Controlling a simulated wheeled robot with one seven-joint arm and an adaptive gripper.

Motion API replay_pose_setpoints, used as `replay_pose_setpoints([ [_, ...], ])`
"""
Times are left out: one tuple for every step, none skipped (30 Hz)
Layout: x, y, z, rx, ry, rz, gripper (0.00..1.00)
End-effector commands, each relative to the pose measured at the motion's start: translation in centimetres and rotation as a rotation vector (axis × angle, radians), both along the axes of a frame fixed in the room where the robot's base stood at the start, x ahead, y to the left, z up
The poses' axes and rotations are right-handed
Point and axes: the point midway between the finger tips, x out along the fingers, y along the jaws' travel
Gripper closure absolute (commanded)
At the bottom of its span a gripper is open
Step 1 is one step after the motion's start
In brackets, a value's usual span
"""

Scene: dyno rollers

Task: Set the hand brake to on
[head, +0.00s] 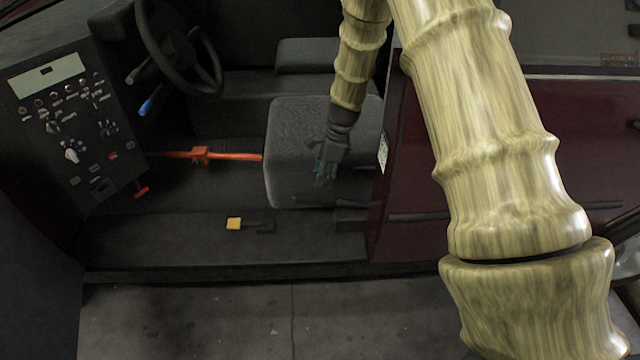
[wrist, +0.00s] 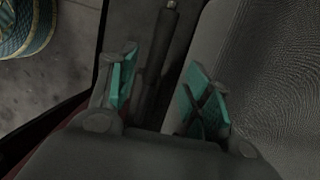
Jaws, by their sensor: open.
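The hand brake appears to be the dark lever (wrist: 165,45) with a small silver button at its end in the wrist view. It lies low beside the seat, and its lower part passes between my fingers in that picture. In the head view it seems to be the dark bar (head: 312,199) along the seat's bottom edge, hard to make out against the shadow. My gripper (head: 325,170) hangs in front of the grey seat, above the lever, pointing down. In the wrist view my gripper (wrist: 158,84) is open, with teal pads apart and nothing held.
The grey seat (head: 290,135) is close to my gripper. An orange-red lever (head: 205,156) is to its left, and a yellow-ended pedal or lever (head: 233,224) is on the floor. A control panel (head: 65,125) and steering wheel (head: 165,60) are farther left. A dark red panel (head: 410,150) stands right.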

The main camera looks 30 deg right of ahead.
Motion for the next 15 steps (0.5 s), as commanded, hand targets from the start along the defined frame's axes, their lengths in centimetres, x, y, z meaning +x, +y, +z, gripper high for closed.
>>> replay_pose_setpoints([
  [0.0,-0.1,0.6,-0.001,-0.002,0.001,0.51],
  [0.0,-0.2,0.9,-0.001,-0.002,0.001,0.51],
  [-0.1,-0.3,1.2,0.0,-0.001,0.0,0.51],
  [-0.1,-0.3,1.4,0.0,0.0,0.0,0.51],
  [-0.2,-0.4,1.5,0.0,0.0,0.0,0.51],
  [-0.2,-0.4,1.7,0.0,0.0,0.0,0.51],
  [-0.2,-0.4,1.8,0.0,0.001,0.0,0.51],
  [-0.2,-0.5,1.9,0.0,0.0,0.0,0.51],
  [-0.2,-0.5,1.9,0.0,0.0,0.0,0.51],
  [-0.2,-0.5,2.0,0.0,0.0,0.0,0.51],
  [-0.2,-0.5,2.0,0.0,0.0,0.0,0.51],
  [-0.2,-0.5,2.0,0.0,0.0,0.0,0.51],
  [-0.2,-0.5,2.0,0.0,0.0,0.0,0.51],
  [-0.2,-0.5,2.0,0.0,0.0,0.0,0.51],
  [-0.2,-0.5,2.0,0.0,0.0,0.0,0.51],
])
